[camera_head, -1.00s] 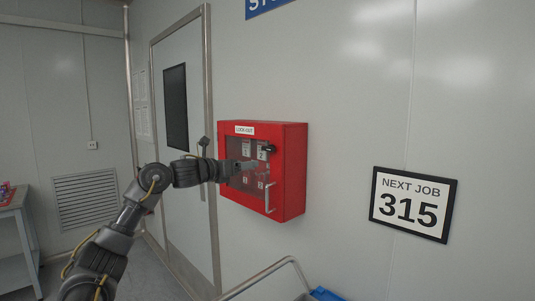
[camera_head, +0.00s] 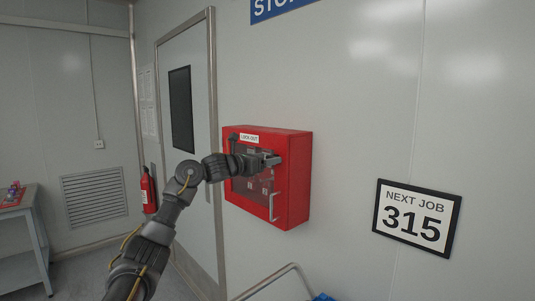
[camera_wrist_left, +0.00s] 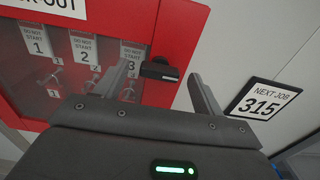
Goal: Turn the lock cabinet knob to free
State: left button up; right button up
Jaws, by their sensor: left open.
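The red lock cabinet (camera_head: 297,180) hangs on the wall, labelled as a lock-out box, with a clear window and a silver handle (camera_head: 272,205) at the lower right of its door. Its black knob (camera_wrist_left: 159,69) shows in the left wrist view on the red door frame, right of the window. My left gripper (camera_head: 272,159) is in front of the cabinet's upper right part. In the left wrist view, its two fingers (camera_wrist_left: 163,88) are apart, with the knob beyond and between them. I cannot tell whether they touch it. In the head view the gripper hides the knob. My right gripper is not in view.
Numbered tags (camera_wrist_left: 82,50) and keys hang behind the window. A framed sign reading 315 (camera_head: 417,218) is on the wall to the right. A door (camera_head: 188,110) and a fire extinguisher (camera_head: 149,191) are to the left. A metal rail (camera_head: 268,281) stands below the cabinet.

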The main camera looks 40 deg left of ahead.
pick_arm(q)
jog(key=shift+w, duration=0.5)
jog(key=c, duration=1)
